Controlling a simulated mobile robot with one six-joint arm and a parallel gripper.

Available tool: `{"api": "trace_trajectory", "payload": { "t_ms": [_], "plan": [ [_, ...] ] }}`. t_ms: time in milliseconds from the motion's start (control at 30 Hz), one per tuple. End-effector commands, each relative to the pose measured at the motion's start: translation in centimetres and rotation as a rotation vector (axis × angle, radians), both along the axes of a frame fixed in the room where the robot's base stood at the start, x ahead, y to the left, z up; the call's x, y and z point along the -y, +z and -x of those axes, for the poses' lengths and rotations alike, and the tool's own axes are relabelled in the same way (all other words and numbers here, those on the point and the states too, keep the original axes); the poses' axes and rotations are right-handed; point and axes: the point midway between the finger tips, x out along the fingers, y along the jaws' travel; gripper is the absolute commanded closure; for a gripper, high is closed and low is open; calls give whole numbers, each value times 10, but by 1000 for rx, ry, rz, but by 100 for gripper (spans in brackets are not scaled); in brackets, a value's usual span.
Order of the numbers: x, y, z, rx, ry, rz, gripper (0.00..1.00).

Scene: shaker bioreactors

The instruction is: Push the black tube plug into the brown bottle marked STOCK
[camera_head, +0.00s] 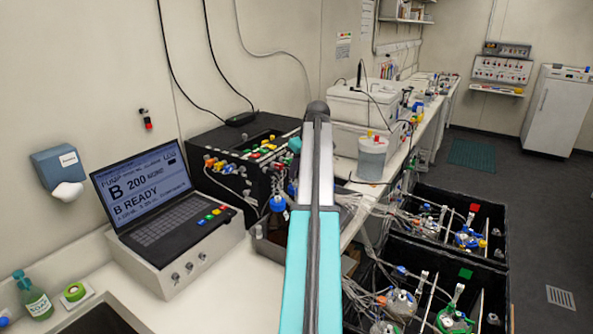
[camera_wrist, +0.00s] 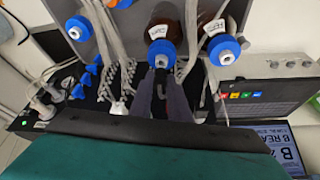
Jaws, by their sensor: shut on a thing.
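In the wrist view, my gripper (camera_wrist: 162,84) has its two dark fingers close together, shut on the black tube plug (camera_wrist: 160,62). The plug is small and mostly covered by the fingers. Its tip lies at the middle of the blue cap (camera_wrist: 152,47) of a brown bottle (camera_wrist: 165,18); I cannot tell how far it is in the cap. This bottle has a white label too small to read surely as STOCK. A second brown bottle (camera_wrist: 207,20) with a blue cap stands to its right. In the head view a brown bottle (camera_head: 273,226) shows left of my arm, which hides my gripper.
Pale tubes hang close beside the bottles, with blue connectors (camera_wrist: 84,78) at left. A laptop (camera_head: 150,195) on a white box stands at left in the head view. A black control unit (camera_head: 230,180) is behind. Black crates (camera_head: 480,250) with vessels stand at right.

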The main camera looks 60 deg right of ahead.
Motion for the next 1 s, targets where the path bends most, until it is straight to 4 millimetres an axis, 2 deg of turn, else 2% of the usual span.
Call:
{"api": "trace_trajectory", "payload": {
  "t_ms": [1000],
  "plan": [
    [0,-10,0,0,0,0,100]
  ]
}}
